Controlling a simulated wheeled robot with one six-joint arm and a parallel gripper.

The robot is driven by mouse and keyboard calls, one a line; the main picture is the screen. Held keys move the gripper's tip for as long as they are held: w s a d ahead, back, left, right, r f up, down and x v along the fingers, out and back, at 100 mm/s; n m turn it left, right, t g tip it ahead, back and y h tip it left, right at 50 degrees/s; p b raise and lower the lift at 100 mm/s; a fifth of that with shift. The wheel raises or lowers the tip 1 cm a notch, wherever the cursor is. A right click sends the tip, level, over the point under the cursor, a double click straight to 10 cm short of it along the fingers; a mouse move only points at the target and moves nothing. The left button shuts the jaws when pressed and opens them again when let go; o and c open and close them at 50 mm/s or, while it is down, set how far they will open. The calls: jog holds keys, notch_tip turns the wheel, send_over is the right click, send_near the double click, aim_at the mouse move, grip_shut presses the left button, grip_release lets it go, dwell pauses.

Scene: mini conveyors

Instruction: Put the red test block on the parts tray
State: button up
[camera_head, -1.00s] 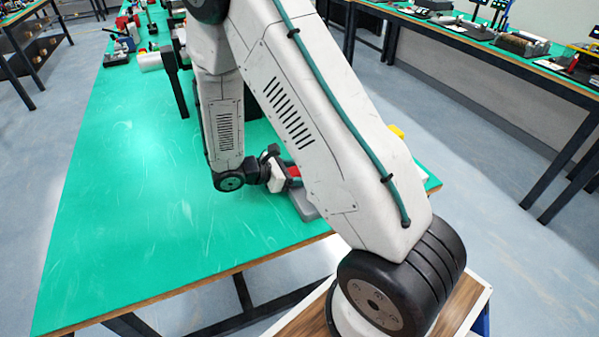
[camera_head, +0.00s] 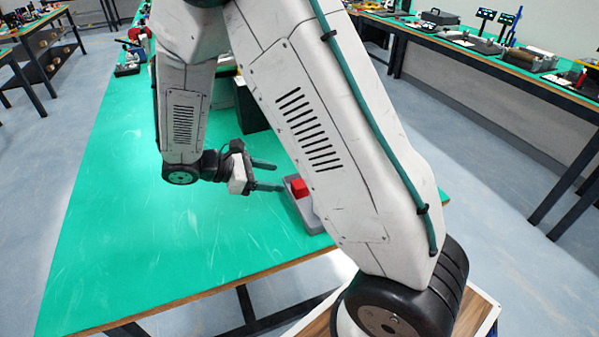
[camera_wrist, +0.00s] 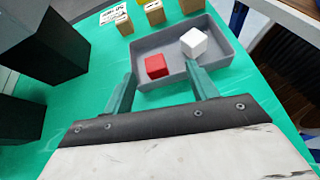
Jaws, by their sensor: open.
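The red test block (camera_wrist: 157,66) sits inside the grey parts tray (camera_wrist: 226,52), toward its left side in the wrist view. In the head view the red block (camera_head: 299,187) shows in the tray (camera_head: 311,215), which is partly hidden behind my arm. My gripper (camera_head: 272,175) is open and empty, beside the tray, with its fingers pointing toward it. In the wrist view my fingers (camera_wrist: 162,88) are spread apart at the tray's near edge, and the red block is beyond them, apart from both.
A white block (camera_wrist: 194,43) is also in the tray. Small wooden blocks (camera_wrist: 155,13) stand beyond it with a label card (camera_wrist: 112,14). A dark box (camera_wrist: 45,50) stands at the left. The green table (camera_head: 130,220) is clear in front.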

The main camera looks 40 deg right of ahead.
jog(key=s+a+r+m+t+y, duration=0.2)
jog(key=s+r+m+y, duration=0.4)
jog(key=s+r, duration=0.3)
jog(key=s+a+r+m+t+y, duration=0.2)
jog(key=s+r+m+y, duration=0.3)
jog(key=s, duration=0.7)
notch_tip(320, 180, up, 5)
jog(key=shift+f+m+t+y, duration=0.15)
jog(key=shift+m+t+y, duration=0.25)
jog(key=shift+m+t, duration=0.6)
